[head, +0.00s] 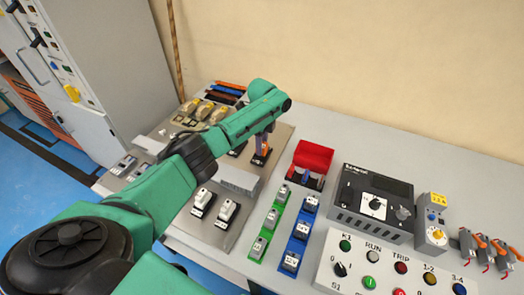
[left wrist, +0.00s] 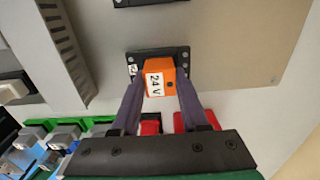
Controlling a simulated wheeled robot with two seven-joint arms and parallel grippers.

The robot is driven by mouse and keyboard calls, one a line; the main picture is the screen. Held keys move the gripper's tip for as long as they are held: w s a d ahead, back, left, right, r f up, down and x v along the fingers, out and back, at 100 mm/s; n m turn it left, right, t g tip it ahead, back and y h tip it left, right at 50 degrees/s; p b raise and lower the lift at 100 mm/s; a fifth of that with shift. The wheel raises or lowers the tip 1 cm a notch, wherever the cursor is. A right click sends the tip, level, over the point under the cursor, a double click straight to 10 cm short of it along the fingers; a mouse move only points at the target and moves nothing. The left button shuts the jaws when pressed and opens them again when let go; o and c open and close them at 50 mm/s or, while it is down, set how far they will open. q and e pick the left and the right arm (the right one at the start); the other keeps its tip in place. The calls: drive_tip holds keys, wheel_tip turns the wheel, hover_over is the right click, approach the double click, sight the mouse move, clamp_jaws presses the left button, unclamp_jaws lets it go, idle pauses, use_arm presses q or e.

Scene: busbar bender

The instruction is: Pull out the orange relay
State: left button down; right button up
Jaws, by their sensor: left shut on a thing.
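The orange relay, marked "24 V", shows in the left wrist view (left wrist: 158,79), at a black socket (left wrist: 183,53) on the grey panel. I cannot tell whether it is fully seated or slightly lifted. My left gripper (left wrist: 160,90) has its two purple-grey fingers on either side of the relay and is shut on it. In the head view, the left gripper (head: 262,147) points down at the panel's right edge, and the relay is mostly hidden there. My right gripper is in neither view.
White relays (head: 228,209) and a grey slotted duct (head: 238,181) are on the panel. A black device (head: 372,203) stands farther right.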

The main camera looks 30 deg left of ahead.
use_arm(q)
drive_tip(key=shift+w+r+p, duration=0.1)
drive_tip(key=shift+r+p, duration=0.25)
drive_tip(key=shift+r, duration=0.1)
drive_tip(key=shift+r+p, duration=0.45)
drive_tip(key=shift+r, duration=0.15)
drive_tip(key=shift+r+p, duration=0.25)
drive_tip(key=shift+p, duration=0.05)
wheel_tip(320, 180, up, 5)
drive_tip(key=p, duration=0.5)
drive_tip(key=shift+r, duration=0.1)
drive_tip(key=shift+f, duration=0.2)
